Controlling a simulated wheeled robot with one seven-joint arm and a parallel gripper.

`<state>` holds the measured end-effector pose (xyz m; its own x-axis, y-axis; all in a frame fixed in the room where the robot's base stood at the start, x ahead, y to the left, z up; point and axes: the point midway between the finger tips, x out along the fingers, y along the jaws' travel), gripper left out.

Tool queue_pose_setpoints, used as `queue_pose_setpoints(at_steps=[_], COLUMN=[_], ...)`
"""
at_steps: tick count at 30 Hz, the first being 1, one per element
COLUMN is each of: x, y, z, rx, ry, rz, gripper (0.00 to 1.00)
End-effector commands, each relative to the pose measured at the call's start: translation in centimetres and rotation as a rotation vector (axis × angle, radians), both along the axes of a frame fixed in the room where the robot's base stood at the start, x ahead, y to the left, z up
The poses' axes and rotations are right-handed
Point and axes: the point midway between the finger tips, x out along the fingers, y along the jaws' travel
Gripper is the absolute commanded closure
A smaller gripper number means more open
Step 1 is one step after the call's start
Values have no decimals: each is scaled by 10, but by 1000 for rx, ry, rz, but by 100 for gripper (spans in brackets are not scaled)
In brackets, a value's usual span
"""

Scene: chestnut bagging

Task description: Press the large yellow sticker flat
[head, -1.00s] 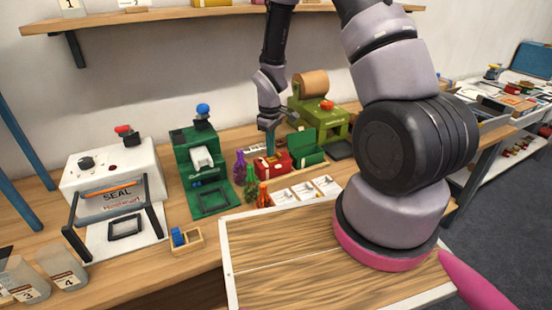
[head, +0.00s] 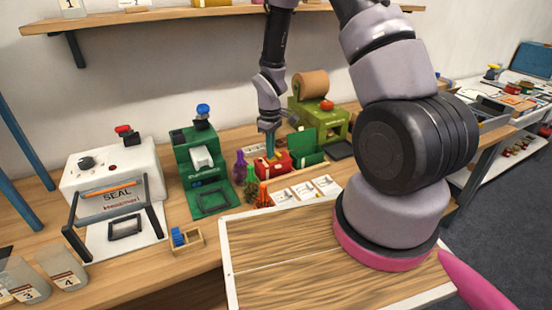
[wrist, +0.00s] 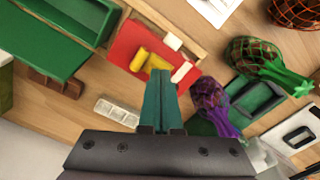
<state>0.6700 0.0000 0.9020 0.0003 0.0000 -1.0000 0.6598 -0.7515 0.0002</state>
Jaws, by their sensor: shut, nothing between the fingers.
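A red block (head: 284,163) stands on the bench in the head view. In the wrist view its red top (wrist: 126,42) carries a yellow piece (wrist: 152,62), apparently the large yellow sticker, and two small white pieces. The yellow piece looks bent or in two parts; whether it lies flat I cannot tell. My gripper (head: 270,155) points down with its teal fingers shut and empty. In the wrist view the fingertips (wrist: 160,76) overlap the lower end of the yellow piece, partly hiding it. I cannot tell whether they touch it.
Purple, green and orange net bags (head: 263,195) stand close by. A green open box (head: 305,146) is just right of the red block, with an olive roll machine (head: 320,117) behind. White cards (head: 303,191) lie in front. A green press (head: 203,160) stands to the left.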

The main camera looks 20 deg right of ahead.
Motion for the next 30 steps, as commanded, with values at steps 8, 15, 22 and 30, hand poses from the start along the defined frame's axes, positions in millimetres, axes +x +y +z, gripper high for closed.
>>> queue_pose_setpoints(at_steps=[8, 15, 22, 30], x=[0, 0, 0, 0], y=[0, 0, 0, 0], z=[-4, -8, -8, -9], rx=[0, -1, 0, 0], ry=[0, 1, 0, 1], rz=[0, -1, -1, -1], gripper=[100, 100, 100, 100])
